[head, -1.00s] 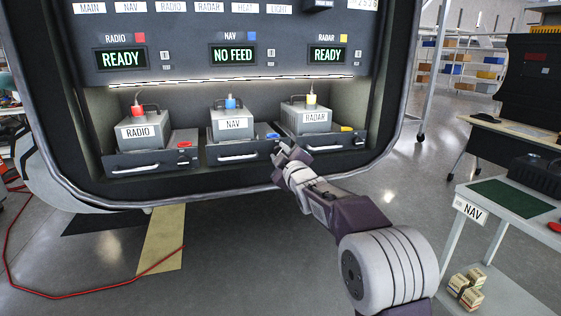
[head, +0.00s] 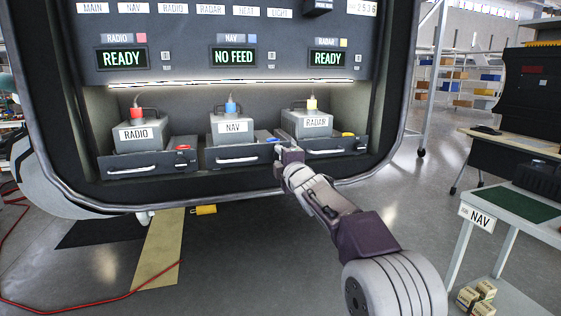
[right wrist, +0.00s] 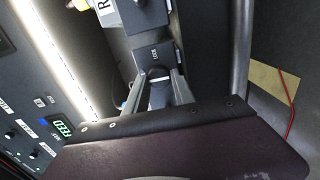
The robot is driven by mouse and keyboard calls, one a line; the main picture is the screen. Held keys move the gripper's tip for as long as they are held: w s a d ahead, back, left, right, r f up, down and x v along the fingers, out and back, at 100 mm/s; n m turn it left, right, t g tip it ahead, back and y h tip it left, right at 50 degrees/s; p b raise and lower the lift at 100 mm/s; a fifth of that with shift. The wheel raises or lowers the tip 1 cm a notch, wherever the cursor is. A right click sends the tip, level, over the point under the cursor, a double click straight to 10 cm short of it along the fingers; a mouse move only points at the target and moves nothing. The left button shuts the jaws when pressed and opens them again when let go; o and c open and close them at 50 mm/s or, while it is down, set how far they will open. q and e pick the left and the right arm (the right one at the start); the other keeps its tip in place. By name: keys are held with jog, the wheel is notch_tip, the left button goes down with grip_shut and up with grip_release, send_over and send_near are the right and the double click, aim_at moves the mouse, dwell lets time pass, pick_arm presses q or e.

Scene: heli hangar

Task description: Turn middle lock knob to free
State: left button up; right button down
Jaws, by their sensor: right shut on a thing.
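The middle bay holds the grey NAV box (head: 233,127) with a blue plug on top, in a dark tray with a white handle. A blue part (head: 264,136) shows at the tray's right side. My right gripper (head: 284,151) is at the front right end of this tray, left of the RADAR tray. In the right wrist view its fingers (right wrist: 160,92) are closed on a small knob (right wrist: 157,97), mostly hidden between them. A dark plate marked LOCK (right wrist: 153,57) lies just beyond. The knob's turn angle cannot be told. My left gripper is not in view.
The NAV display (head: 233,56) reads NO FEED; the RADIO and RADAR displays read READY. The RADIO box (head: 137,133) and RADAR box (head: 314,124) flank the NAV box. A cart (head: 520,213) with a NAV sign stands at right. A red cable lies on the floor at left.

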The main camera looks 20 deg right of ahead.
dwell(0.3)
jog(key=c, duration=1.1)
grip_release()
jog(key=s+b, duration=0.1)
jog(key=s, duration=0.8)
jog(key=shift+d, duration=0.2)
